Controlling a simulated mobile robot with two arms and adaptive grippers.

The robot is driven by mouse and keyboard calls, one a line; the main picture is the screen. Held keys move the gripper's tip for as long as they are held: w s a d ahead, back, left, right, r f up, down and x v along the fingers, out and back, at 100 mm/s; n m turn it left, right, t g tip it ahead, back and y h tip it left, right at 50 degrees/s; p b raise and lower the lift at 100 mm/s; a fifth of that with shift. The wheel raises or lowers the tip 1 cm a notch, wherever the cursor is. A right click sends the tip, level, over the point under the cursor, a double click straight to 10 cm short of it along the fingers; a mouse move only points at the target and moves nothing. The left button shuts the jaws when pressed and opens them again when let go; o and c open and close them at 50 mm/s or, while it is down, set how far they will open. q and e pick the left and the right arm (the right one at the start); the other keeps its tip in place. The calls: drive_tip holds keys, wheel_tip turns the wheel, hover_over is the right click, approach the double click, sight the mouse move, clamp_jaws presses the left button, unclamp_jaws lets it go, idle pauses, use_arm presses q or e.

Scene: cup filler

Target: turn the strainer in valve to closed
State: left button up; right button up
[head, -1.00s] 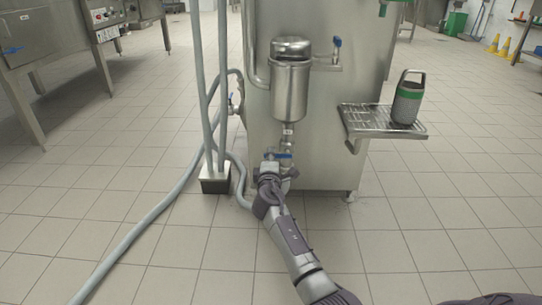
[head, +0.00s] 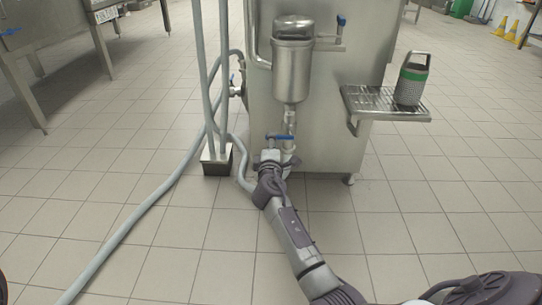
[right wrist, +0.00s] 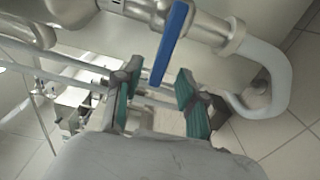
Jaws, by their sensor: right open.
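The metal strainer (head: 292,72) hangs on the front of the steel machine. Below it, a valve with a blue lever handle (head: 279,137) sits on the pipe. In the head view the lever lies roughly sideways. My right gripper (head: 272,153) is just in front of and below the lever. In the right wrist view the blue lever (right wrist: 172,42) reaches down to between the two green-padded fingers. The fingers are open, with visible gaps to the lever on both sides. The valve body is partly hidden behind the gripper in the head view. My left gripper is not in view.
A grey hose (head: 135,222) runs along the floor left of the machine, past a small metal floor box (head: 217,164). Another blue-handled valve (head: 341,20) is beside the strainer. A drip tray (head: 362,101) holds a grey-green container (head: 411,79).

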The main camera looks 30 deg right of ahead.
drive_tip(key=v, duration=0.9)
